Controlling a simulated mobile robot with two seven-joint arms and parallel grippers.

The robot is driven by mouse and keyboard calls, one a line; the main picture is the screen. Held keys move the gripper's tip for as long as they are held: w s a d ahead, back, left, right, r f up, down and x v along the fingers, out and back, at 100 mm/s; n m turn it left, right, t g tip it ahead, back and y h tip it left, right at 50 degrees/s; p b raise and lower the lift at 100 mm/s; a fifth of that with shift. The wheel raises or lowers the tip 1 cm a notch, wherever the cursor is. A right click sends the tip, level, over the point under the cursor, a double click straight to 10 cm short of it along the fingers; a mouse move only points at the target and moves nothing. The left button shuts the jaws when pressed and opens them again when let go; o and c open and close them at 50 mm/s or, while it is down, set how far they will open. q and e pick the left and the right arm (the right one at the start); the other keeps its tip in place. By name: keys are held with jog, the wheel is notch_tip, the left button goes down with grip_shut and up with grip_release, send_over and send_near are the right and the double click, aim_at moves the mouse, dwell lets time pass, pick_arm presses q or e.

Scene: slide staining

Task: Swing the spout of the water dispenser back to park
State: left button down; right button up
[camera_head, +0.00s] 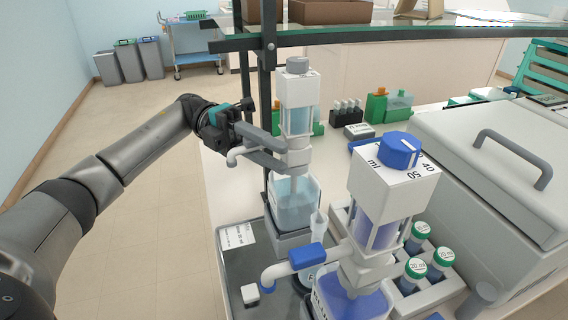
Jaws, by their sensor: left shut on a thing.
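The water dispenser (296,118) has a grey cap and a clear barrel and sits on a bottle of pale blue liquid (296,208). Its white spout (234,156) points left, with its end bent downward. My left gripper (270,145) comes in from the left at the height of the spout and is shut on it, close to the dispenser's body. The fingers hide part of the spout. My right gripper is not in view.
A second dispenser with a blue cap (399,150) stands in front on the right, its own spout (283,268) pointing left. A dark tray (232,270) lies below. Glass shelving (350,32) crosses behind, with a dark post. A lidded grey machine (510,165) fills the right.

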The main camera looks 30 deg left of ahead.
pick_arm(q)
jog(key=shift+a+m+g, duration=0.1)
jog(key=shift+m+g, duration=0.2)
jog(key=shift+g, duration=0.2)
jog(key=c, duration=0.6)
grip_release()
